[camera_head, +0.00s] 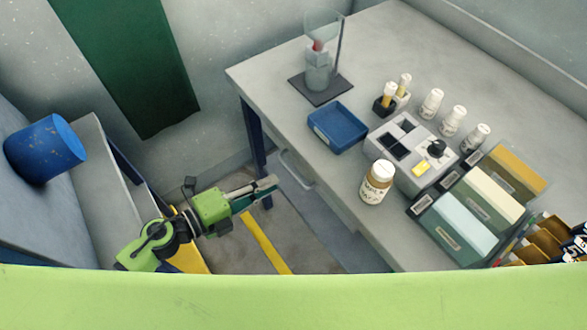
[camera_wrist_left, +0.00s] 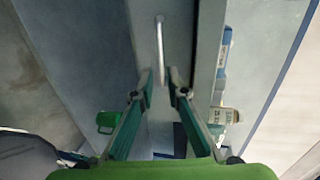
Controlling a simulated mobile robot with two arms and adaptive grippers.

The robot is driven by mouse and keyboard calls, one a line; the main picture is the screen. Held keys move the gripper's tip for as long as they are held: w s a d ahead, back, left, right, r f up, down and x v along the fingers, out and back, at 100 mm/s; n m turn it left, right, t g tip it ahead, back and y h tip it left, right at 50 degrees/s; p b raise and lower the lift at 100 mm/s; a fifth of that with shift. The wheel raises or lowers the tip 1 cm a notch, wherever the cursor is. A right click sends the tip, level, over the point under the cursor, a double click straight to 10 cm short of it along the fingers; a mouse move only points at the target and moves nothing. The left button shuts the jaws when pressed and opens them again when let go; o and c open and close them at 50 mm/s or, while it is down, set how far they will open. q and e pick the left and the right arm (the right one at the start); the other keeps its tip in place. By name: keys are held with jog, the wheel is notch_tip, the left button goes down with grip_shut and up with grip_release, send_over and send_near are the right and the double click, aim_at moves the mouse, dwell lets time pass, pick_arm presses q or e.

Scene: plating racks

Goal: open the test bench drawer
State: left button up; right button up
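The test bench (camera_head: 375,35) fills the right of the head view. Its drawer (camera_head: 328,205) is on the bench's left-facing front and looks shut. A pale bar handle (camera_head: 296,171) is on that front; the handle also shows in the left wrist view (camera_wrist_left: 159,40). My left gripper (camera_head: 270,184) is just left of the handle in the head view. In the left wrist view my left gripper (camera_wrist_left: 160,82) has its fingers apart, with the handle's lower end between or just beyond the fingertips. I cannot tell whether they touch it. My right gripper is not in view.
On the bench stand a blue tray (camera_head: 338,141), a grey instrument (camera_head: 414,170), a labelled jar (camera_head: 377,183) near the front edge, white bottles and boxes. A blue container (camera_head: 45,149) is on a surface at left. Floor is open below the drawer.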

pick_arm(q)
jog(key=p+x, duration=0.1)
jog(key=x, duration=0.7)
jog(key=shift+w+d, duration=0.1)
jog(key=shift+c, duration=0.4)
grip_shut()
jog(key=b, duration=0.3)
send_near(294, 172)
jog(key=s+a+f, duration=0.2)
jog(key=a, duration=0.1)
jog(key=shift+s+a+f, duration=0.15)
jog(key=shift+a+f, duration=0.1)
jog(key=shift+f, duration=0.15)
jog(key=shift+o, duration=0.4)
grip_release()
